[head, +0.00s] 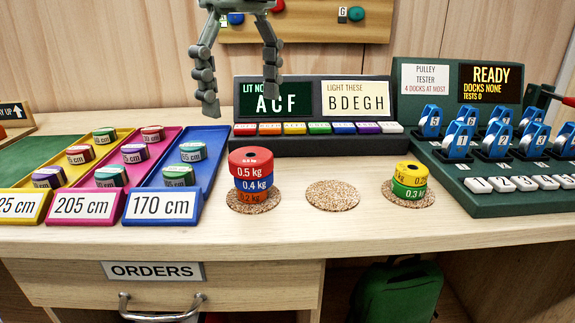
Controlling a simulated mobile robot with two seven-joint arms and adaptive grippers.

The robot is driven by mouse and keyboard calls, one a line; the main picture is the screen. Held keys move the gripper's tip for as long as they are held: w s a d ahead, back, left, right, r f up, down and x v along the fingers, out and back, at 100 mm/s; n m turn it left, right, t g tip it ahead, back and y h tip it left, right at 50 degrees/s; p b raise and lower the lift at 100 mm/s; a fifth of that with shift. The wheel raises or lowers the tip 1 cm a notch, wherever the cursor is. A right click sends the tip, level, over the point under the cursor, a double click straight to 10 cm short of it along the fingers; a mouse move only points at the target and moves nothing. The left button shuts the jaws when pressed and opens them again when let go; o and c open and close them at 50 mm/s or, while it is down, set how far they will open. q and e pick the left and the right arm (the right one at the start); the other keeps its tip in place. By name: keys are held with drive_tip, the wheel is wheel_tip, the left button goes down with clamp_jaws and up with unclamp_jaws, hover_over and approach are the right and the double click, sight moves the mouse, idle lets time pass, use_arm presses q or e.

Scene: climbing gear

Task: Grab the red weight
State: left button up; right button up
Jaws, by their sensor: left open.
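The red weight (251,161), marked 0.5 kg, is on top of a stack on the left cork mat (240,207). Under it are a blue 0.4 kg weight (253,184) and an orange 0.2 kg weight (251,197). My left gripper (240,98) hangs over the desk from the top of the head view. Its two fingers are spread wide, pointing down, with nothing between them. It is above the stack in the picture and apart from the red weight. My right gripper is not in view.
The middle cork mat (332,195) is bare. A yellow weight (411,174) sits on a green one (409,190) on the right mat. Tilted coloured trays (200,160) stand left, a sign panel with coloured keys (315,128) behind, and the pulley tester (480,200) right.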

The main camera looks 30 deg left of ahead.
sight(251, 155)
use_arm(q)
drive_tip(key=shift+d+f+n, duration=0.1)
drive_tip(key=shift+d+n, duration=0.15)
drive_tip(key=shift+n, duration=0.15)
drive_tip(key=shift+d+f, duration=0.1)
drive_tip(key=shift+f, duration=0.25)
drive_tip(key=f, duration=0.6)
drive_tip(key=shift+w+a+f, duration=0.2)
drive_tip(key=shift+w+a, duration=0.05)
drive_tip(key=shift+f, duration=0.35)
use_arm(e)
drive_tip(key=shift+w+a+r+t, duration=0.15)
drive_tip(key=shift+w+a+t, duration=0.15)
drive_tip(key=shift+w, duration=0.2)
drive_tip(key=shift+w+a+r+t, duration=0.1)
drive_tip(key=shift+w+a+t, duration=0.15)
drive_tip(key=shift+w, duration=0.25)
use_arm(q)
drive_tip(key=shift+c, duration=0.4)
drive_tip(key=shift+r, duration=0.1)
drive_tip(key=c, duration=1.7)
